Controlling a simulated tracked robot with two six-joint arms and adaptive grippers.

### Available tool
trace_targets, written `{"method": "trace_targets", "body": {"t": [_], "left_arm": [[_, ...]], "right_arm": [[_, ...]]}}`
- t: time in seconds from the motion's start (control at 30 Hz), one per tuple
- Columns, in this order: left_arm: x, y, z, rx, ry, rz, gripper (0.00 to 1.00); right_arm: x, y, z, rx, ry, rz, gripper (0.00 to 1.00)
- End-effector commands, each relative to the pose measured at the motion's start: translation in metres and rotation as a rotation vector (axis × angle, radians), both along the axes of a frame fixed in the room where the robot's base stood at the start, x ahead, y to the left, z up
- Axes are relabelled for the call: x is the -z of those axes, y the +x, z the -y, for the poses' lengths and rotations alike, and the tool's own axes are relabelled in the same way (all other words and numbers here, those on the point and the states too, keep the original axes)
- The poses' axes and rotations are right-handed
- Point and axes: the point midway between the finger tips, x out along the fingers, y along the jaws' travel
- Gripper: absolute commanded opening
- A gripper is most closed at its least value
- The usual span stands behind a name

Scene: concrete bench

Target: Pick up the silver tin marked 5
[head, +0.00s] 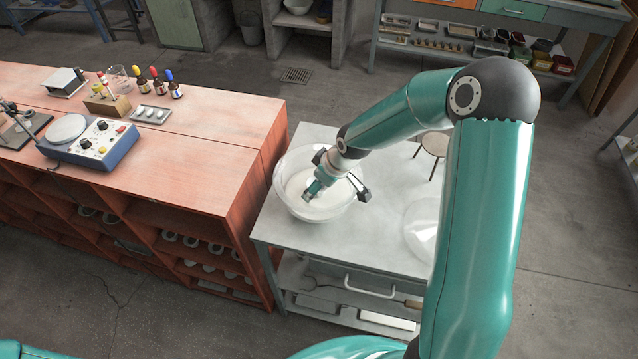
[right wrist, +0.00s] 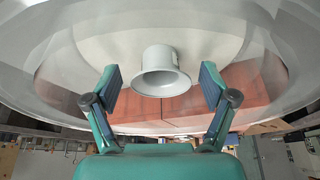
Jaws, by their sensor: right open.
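I cannot make out a silver tin with a 5 on it in either view. My right gripper (head: 311,191) points down into the round glass vessel (head: 283,197) on the grey cart. In the right wrist view its fingers are open. A pale grey, flared, cup-like piece (right wrist: 160,80) shows between them, apart from both pads; no mark is legible on it. A white disc (head: 297,182) shows in the vessel. On the red bench, a small tray (head: 140,119) bears several small pale round pieces, too small to read. My left gripper is out of view.
A clear glass dome (head: 420,240) lies on the cart (head: 376,249), partly behind my right arm. The red bench (head: 208,156) stands left of the cart, with a blue hotplate-like device (head: 88,150), dropper bottles (head: 158,82) and a beaker (head: 118,76). Its front right is clear.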

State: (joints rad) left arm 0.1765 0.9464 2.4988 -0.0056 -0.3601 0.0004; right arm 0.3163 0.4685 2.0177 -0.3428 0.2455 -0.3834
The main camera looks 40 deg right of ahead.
Motion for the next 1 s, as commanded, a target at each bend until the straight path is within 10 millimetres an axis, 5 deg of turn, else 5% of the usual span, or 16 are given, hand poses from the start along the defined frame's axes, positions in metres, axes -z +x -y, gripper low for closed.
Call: {"method": "trace_targets", "body": {"t": [0.2,0.5,1.0], "left_arm": [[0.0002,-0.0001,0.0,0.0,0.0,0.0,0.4],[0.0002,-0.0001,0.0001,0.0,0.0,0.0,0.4],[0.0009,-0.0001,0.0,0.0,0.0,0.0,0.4]], "right_arm": [[0.001,0.0004,0.0,0.001,0.0,0.0,0.84],[0.0008,0.0002,-0.0001,0.001,0.0,0.0,0.39],[-0.0074,0.0006,0.0005,0.002,-0.001,0.001,0.39]]}}
